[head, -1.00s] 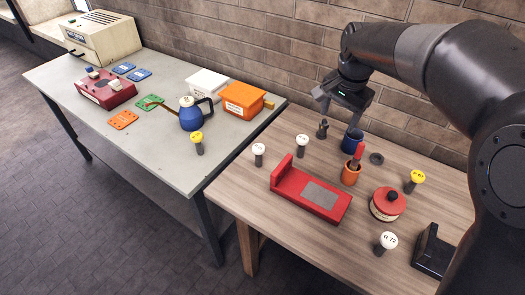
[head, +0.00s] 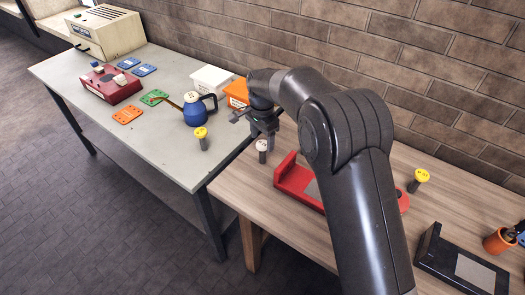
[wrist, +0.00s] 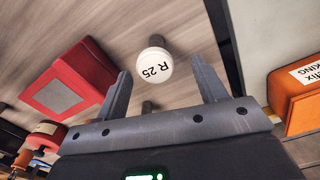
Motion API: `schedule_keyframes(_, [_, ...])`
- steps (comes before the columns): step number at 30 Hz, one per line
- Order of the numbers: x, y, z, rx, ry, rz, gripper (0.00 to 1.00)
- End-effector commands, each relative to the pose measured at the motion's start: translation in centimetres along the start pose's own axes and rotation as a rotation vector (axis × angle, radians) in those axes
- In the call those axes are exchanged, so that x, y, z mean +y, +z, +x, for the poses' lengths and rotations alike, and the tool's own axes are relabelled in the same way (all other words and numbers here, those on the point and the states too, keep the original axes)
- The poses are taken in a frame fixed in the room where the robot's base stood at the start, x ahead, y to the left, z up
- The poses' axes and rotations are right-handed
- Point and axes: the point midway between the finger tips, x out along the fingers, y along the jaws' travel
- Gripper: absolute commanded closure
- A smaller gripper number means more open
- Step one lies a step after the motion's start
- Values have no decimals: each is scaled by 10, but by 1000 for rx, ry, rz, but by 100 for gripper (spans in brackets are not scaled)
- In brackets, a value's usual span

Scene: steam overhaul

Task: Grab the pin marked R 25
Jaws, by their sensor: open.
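The pin with a round white head marked R 25 (wrist: 153,66) stands on the wooden table in the wrist view. Its marking reads upside down there. My gripper (wrist: 161,66) is open, with one finger on each side of the white head as seen from the wrist; I cannot tell how far above it the tips are. In the head view my gripper (head: 263,132) hangs just over a white-headed pin (head: 262,146) near the table's left edge. My arm hides much of the table behind it.
A red stand (wrist: 70,82) is beside the pin, also seen in the head view (head: 296,180). A dark stub (wrist: 148,106) shows between the fingers' bases. A yellow-headed pin (head: 420,176) and black stand (head: 462,268) are right. An orange box (wrist: 295,105) lies beyond the table gap.

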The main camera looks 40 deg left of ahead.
Motion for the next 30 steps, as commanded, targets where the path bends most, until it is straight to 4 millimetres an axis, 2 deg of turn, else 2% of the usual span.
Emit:
schedule_keyframes(8, [2,1,25,-1,2,-1,35])
schedule_keyframes(16, [5,3,63,0,0,-1,35])
schedule_keyframes(25, [5,3,68,0,-1,-1,35])
schedule_keyframes(30, [5,3,68,0,-1,-1,48])
